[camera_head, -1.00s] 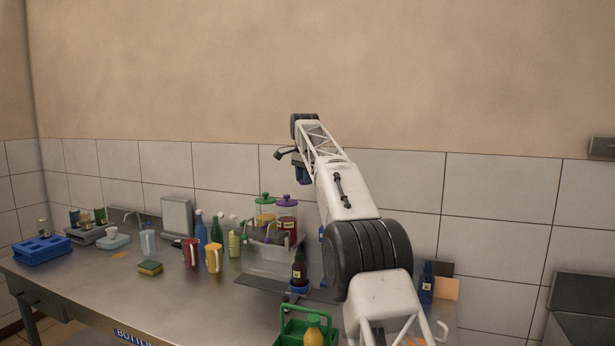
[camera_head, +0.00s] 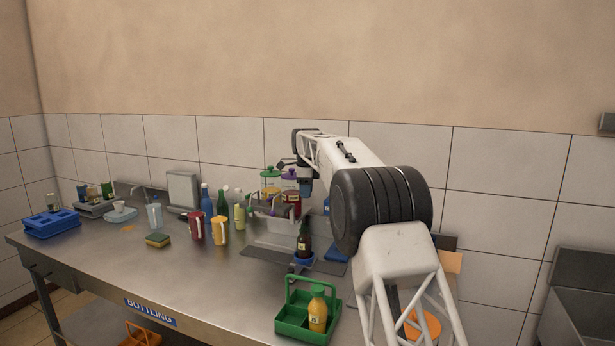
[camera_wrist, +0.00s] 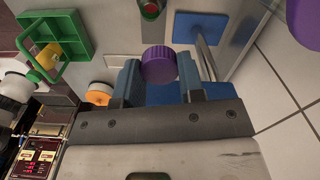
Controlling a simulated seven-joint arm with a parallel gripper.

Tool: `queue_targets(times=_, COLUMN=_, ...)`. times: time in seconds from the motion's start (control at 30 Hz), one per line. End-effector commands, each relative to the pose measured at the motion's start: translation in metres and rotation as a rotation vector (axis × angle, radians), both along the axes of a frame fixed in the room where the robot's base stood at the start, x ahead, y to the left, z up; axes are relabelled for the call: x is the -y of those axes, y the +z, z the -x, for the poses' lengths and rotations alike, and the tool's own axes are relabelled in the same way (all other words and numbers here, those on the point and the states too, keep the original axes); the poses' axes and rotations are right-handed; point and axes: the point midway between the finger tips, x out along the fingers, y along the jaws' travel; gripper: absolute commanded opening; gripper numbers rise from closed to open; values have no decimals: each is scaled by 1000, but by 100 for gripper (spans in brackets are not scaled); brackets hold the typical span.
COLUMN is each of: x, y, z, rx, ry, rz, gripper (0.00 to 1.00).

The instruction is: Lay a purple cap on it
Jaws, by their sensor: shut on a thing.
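My gripper (camera_wrist: 159,78) is shut on a purple ribbed cap (camera_wrist: 159,62), held between its blue fingers in the wrist view. In the head view my gripper (camera_head: 305,185) hangs above the counter, behind and above a dark brown bottle (camera_head: 303,243); the cap is not clear there.
A green carrier (camera_head: 292,328) with a yellow bottle (camera_head: 317,310) stands at the front. A blue pad (camera_wrist: 200,28) lies near the cap.

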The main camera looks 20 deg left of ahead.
Motion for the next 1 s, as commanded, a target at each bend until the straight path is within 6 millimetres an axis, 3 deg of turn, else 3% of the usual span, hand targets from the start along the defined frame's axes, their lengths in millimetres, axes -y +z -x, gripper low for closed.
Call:
queue_targets(times=0.2, x=0, y=-37, z=9, rx=-3, ry=-204, rz=1, gripper=23)
queue_targets(times=0.4, x=0, y=-56, z=13, rx=-1, ry=-325, rz=1, gripper=23)
queue_targets(times=1.0, x=0, y=-64, z=15, rx=-1, ry=-369, rz=0, gripper=23)
